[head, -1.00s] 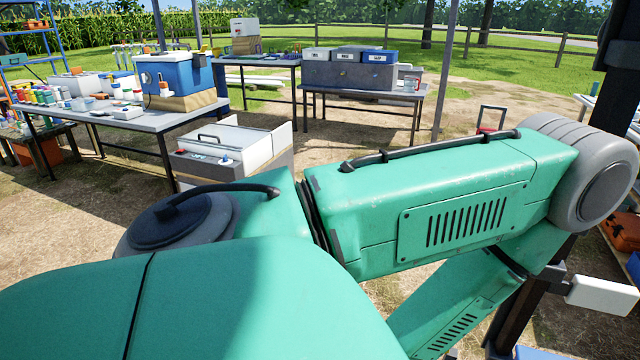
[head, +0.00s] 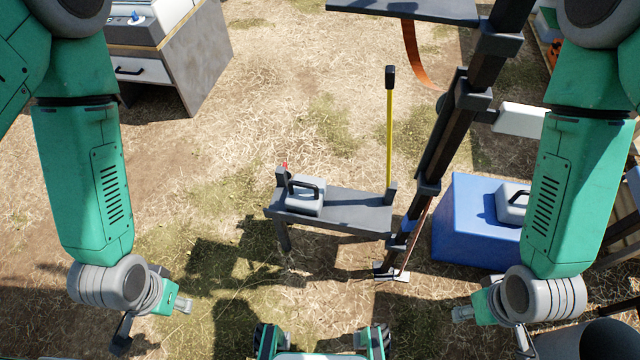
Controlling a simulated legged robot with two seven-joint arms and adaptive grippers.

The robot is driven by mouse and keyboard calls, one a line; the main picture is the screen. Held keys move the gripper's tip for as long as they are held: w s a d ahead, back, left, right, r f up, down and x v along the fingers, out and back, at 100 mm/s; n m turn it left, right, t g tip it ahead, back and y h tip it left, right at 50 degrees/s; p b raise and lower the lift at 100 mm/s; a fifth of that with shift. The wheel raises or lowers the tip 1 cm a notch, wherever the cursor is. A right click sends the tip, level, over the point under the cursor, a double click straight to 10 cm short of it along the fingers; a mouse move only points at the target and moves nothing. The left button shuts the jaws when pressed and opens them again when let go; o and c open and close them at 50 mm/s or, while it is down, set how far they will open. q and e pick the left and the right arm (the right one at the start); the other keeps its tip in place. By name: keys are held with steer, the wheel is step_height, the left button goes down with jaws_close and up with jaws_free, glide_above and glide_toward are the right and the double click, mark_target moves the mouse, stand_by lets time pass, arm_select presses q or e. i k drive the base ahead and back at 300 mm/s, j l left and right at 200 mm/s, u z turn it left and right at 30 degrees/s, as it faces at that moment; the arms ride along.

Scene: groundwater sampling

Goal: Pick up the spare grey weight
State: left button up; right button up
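One grey weight (head: 305,195) with a dark handle sits on a low dark bench (head: 345,212) near the middle of the head view. A second, similar grey weight (head: 513,203) sits on a blue box (head: 462,222) at the right, partly hidden by my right arm. I cannot tell from looks which is the spare. My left gripper (head: 122,336) hangs at the lower left, well apart from both weights. My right gripper (head: 524,340) is at the lower right, below the blue box in the picture.
A dark slanted post (head: 440,160) stands between the bench and the blue box. A yellow upright rod (head: 389,135) with a dark top rises at the bench's right end. A cabinet (head: 180,55) stands at the upper left. Open grass lies left of the bench.

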mark_target(306, 195)
steer(key=u, duration=0.15)
steer(key=k, duration=0.6)
steer(key=i+j+z, duration=0.1)
steer(key=z, duration=1.4)
steer(key=i+j, duration=0.1)
steer(key=j, duration=0.35)
steer(key=i+j, duration=0.1)
steer(key=j, duration=0.35)
steer(key=i+j+z, duration=0.1)
steer(key=j, duration=0.35)
steer(key=i+j, duration=0.1)
steer(key=j, duration=0.35)
steer(key=i+j, duration=0.1)
steer(key=j, duration=0.35)
